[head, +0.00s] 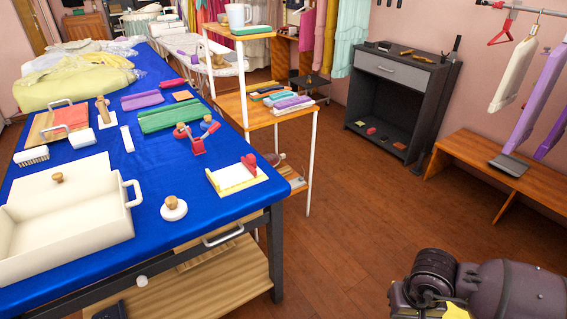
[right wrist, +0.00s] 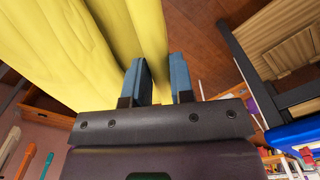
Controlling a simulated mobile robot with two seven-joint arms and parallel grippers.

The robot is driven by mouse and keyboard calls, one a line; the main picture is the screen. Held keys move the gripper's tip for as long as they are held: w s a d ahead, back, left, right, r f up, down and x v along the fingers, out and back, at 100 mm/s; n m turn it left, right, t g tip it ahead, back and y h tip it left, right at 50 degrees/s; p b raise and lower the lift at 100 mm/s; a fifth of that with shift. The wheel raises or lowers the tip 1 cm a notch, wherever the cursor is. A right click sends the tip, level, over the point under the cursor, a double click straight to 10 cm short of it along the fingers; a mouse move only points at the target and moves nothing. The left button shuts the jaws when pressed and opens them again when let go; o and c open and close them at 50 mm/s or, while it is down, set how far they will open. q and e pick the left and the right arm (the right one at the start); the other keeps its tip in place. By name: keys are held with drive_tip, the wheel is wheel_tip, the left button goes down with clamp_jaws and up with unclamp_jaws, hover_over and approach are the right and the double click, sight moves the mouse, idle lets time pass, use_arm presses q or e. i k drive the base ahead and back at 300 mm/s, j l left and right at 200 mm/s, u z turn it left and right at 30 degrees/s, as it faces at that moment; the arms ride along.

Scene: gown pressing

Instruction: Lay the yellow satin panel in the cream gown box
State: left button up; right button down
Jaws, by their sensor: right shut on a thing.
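The yellow satin panel (right wrist: 70,50) hangs in soft folds in the right wrist view, pinched between the blue fingers of my right gripper (right wrist: 163,82). In the head view only a small bit of yellow (head: 456,311) shows below my right arm at the bottom right edge, over the floor and away from the table. The rest of the panel is out of that view. The cream gown box (head: 112,222) stands at the near left of the blue-covered table, open at the top, cut off by the left picture edge. My left gripper is not in view.
The blue table (head: 200,232) also holds a white round piece with a wooden knob (head: 173,208), a red clamp (head: 194,141), a green folded cloth (head: 168,117) and a brush (head: 31,156). A shelf rack (head: 310,165) stands beside the table. Open floor (head: 350,240) lies right of it.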

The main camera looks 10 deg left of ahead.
sight(66, 221)
drive_tip(key=j+z, duration=0.45)
drive_tip(key=z, duration=0.15)
drive_tip(key=k+j+z, duration=0.1)
drive_tip(key=j, duration=0.25)
drive_tip(key=k+j+z, duration=0.1)
drive_tip(key=k+j, duration=0.15)
drive_tip(key=k+j+z, duration=0.65)
drive_tip(key=k+z, duration=0.2)
drive_tip(key=k+j+z, duration=0.1)
drive_tip(key=k+z, duration=0.25)
drive_tip(key=z, duration=0.15)
drive_tip(key=k+l+z, duration=0.1)
drive_tip(key=k+z, duration=0.35)
drive_tip(key=k+j, duration=0.15)
drive_tip(key=k, duration=0.15)
drive_tip(key=k+j+z, duration=0.15)
drive_tip(key=k, duration=0.2)
drive_tip(key=k+j+u, duration=0.25)
drive_tip(key=u, duration=0.15)
drive_tip(key=k+j+u, duration=0.2)
drive_tip(key=j+u, duration=0.2)
drive_tip(key=k+j+u, duration=0.15)
drive_tip(key=j+u, duration=0.25)
